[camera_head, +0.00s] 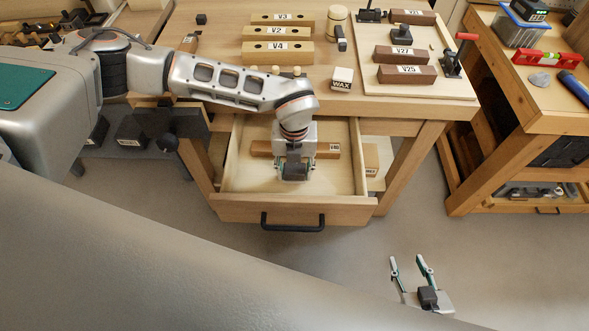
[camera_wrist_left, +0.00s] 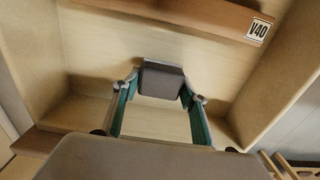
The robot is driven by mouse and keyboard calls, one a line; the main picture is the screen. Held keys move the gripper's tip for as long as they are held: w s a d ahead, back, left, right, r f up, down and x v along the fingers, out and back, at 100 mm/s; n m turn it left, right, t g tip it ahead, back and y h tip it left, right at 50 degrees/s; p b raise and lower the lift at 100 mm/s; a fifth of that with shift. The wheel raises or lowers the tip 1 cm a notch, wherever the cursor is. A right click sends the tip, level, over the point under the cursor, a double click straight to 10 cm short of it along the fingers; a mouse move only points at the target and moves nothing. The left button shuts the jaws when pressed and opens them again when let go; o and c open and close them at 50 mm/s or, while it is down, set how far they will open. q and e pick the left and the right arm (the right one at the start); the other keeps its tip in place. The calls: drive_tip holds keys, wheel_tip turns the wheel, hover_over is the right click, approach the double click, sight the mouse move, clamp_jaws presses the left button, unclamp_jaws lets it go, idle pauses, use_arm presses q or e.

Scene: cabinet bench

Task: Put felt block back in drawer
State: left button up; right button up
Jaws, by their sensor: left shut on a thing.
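The dark grey felt block (camera_wrist_left: 162,82) is between the two fingertips of my left gripper (camera_wrist_left: 160,88) in the left wrist view. This gripper (camera_head: 293,177) points down inside the open drawer (camera_head: 240,209) in the head view and is shut on the block. My right gripper (camera_head: 408,262) is open and empty, low in front of the bench at the right.
A brown block labelled V40 (camera_head: 262,149) lies across the drawer behind my left gripper. The drawer has a black front handle (camera_head: 293,226). On the bench top (camera_head: 215,70) are labelled blocks, a WAX block (camera_head: 342,79) and a board with clamps (camera_head: 440,87).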

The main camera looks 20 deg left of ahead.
use_arm(q)
drive_tip(key=shift+f, duration=1.15)
idle(1.0)
drive_tip(key=o, duration=1.1)
drive_tip(key=shift+o, duration=0.2)
drive_tip(key=shift+o, duration=0.7)
drive_tip(key=shift+r, duration=0.15)
drive_tip(key=shift+r+p, duration=1.55)
drive_tip(key=shift+r, duration=0.2)
drive_tip(key=shift+r+p, duration=1.3)
drive_tip(key=shift+r, duration=0.4)
drive_tip(key=shift+f, duration=0.1)
